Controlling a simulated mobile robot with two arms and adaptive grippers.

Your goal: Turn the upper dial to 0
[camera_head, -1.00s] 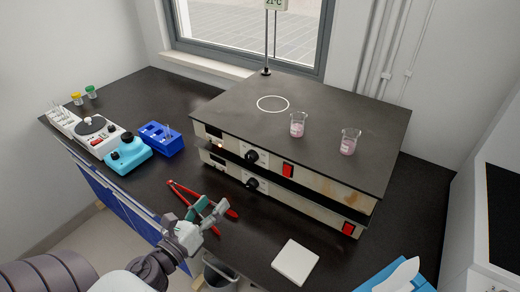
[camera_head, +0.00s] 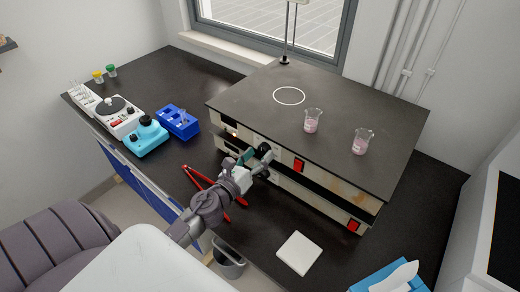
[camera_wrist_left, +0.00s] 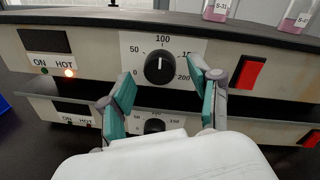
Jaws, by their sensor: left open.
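The upper dial (camera_wrist_left: 159,69) is a black round knob on a white scale plate marked from 0 to 200. Its pale mark points up, about toward 100; the 0 is at its lower left. My left gripper (camera_wrist_left: 163,82) is open, with one teal-padded finger on each side of the upper dial, apparently in front of it. No clear contact shows. In the head view my left gripper (camera_head: 258,161) is at the front panel, by the upper dial (camera_head: 264,149). The lower dial (camera_wrist_left: 154,126) is beneath, partly hidden by my gripper. My right gripper is not in view.
A red switch (camera_wrist_left: 249,72) is right of the upper dial; an orange HOT lamp (camera_wrist_left: 69,73) glows at left. Two beakers (camera_head: 312,121) (camera_head: 361,141) stand on the top plate. Red-handled tongs (camera_head: 198,176) lie beneath my arm. A white square pad (camera_head: 299,253) lies in front.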

